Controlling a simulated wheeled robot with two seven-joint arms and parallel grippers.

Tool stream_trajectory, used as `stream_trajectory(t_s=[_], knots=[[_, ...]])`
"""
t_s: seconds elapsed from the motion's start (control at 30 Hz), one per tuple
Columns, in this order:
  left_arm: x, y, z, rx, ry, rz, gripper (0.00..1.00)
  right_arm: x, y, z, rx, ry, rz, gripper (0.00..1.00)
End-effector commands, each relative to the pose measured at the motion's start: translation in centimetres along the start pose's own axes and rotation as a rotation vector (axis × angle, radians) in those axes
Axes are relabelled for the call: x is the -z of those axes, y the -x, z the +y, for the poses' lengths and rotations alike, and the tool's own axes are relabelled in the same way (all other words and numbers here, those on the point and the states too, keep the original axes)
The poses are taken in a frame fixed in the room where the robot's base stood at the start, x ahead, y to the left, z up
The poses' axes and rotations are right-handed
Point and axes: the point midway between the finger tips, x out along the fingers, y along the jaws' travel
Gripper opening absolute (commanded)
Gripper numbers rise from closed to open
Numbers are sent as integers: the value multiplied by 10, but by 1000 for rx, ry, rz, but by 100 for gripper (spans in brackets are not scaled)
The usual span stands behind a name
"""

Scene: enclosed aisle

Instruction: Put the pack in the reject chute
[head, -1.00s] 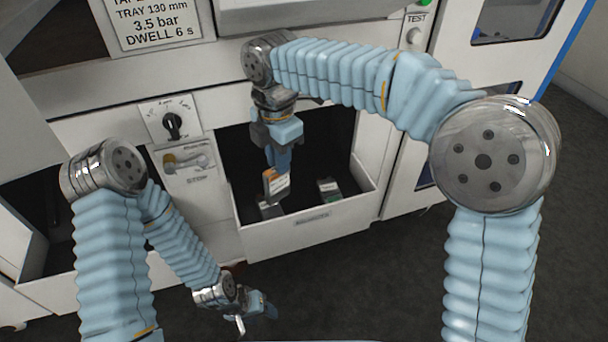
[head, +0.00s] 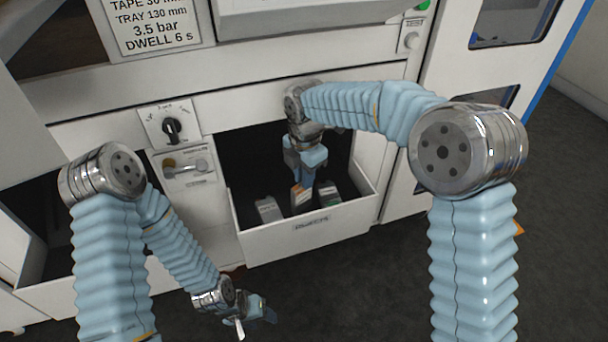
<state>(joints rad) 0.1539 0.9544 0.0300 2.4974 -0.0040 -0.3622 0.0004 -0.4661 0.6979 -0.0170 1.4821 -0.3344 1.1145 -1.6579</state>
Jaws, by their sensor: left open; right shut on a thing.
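The pack (head: 301,197), a small box with an orange and white face, is in my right gripper (head: 302,181). My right gripper is shut on it and points down inside the open reject chute bin (head: 290,240), a white-fronted bin with a dark inside. The pack is between two other packs; I cannot tell whether it touches them or the bin floor. My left gripper (head: 258,317) is open and empty, low in front of the machine and apart from the bin.
A grey pack (head: 267,209) and a green and grey pack (head: 329,193) are in the bin. A panel with a black knob (head: 172,130) and a lever (head: 183,166) are left of it. Another dark opening (head: 40,220) is at far left. Dark floor lies in front.

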Motion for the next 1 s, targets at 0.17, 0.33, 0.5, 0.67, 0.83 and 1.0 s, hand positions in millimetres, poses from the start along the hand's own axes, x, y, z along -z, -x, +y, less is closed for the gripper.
stream_trajectory(t_s=[0.17, 0.33, 0.5, 0.67, 0.83, 1.0], knots=[[0, -2, -1, 0, 0, 0, 53, 0, -3, 0, 0, 0, 0, 0], [0, -1, 0, 0, 0, 0, 53, 0, -2, 0, 0, 1, 0, 41], [0, -1, 0, 0, 0, 0, 53, 0, -2, 0, 0, 0, 0, 43], [0, 1, 0, 0, 0, 0, 53, 0, 1, 0, -1, 0, 0, 43], [0, 1, 0, 0, 0, 0, 53, 0, 26, 1, -5, 0, -1, 43], [0, 3, 1, 0, 0, 0, 53, 0, 56, 1, -3, 0, 0, 43]])
